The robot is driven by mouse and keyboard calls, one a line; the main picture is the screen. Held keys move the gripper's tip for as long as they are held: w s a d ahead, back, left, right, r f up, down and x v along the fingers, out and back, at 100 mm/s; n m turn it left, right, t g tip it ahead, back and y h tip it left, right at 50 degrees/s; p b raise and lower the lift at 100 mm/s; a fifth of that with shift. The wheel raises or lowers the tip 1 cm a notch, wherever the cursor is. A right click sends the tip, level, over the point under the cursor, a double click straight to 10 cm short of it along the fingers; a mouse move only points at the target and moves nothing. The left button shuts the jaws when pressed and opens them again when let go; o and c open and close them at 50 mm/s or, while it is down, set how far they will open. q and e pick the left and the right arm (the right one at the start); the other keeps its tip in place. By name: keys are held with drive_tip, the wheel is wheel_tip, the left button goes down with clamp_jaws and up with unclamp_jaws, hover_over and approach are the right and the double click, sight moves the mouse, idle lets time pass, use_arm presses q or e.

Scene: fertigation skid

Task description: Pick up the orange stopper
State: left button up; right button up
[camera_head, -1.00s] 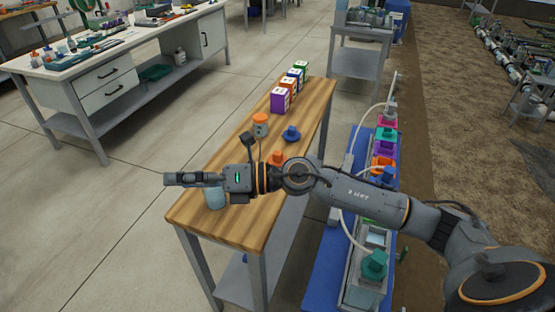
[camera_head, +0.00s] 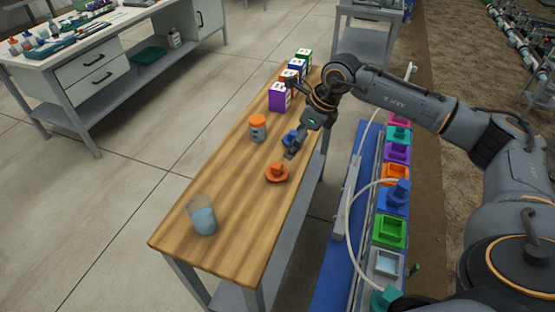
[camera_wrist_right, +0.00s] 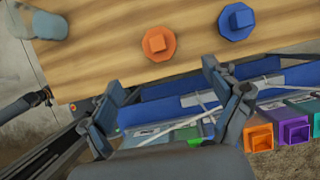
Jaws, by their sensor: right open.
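The orange stopper (camera_head: 277,172) lies on the wooden table (camera_head: 185,232), near its right edge, as a round flanged piece with a raised square knob. My right gripper (camera_head: 291,153) is over the table's right edge, close to the blue stopper (camera_head: 289,138) and a little behind the orange one. Its fingers (camera_wrist_right: 164,80) are apart with nothing between them. My left gripper is not in view.
A jar with an orange lid (camera_head: 258,128) and a cup (camera_head: 203,217) stand on the table. Several coloured boxes (camera_head: 280,97) stand at its back. Right of the table, a blue skid (camera_head: 338,248) carries coloured sockets (camera_head: 390,231) and a pale hose (camera_head: 350,205).

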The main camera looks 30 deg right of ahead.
sight(278, 165)
drive_tip(key=x, duration=0.4)
drive_tip(key=p+x, duration=0.1)
drive_tip(key=x, duration=0.2)
drive_tip(key=shift+s+a, duration=0.2)
drive_tip(key=shift+a, duration=0.1)
drive_tip(key=p+x, duration=0.1)
drive_tip(key=x, duration=0.2)
drive_tip(key=shift+w, duration=0.15)
drive_tip(key=shift+x, duration=1.15)
drive_tip(key=shift+w+f, duration=0.2)
drive_tip(key=shift+f, duration=0.1)
drive_tip(key=shift+c, duration=0.4)
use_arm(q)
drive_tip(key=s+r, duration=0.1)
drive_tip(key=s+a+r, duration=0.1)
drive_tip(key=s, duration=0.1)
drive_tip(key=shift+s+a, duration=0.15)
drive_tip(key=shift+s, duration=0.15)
use_arm(e)
drive_tip(key=c, duration=1)
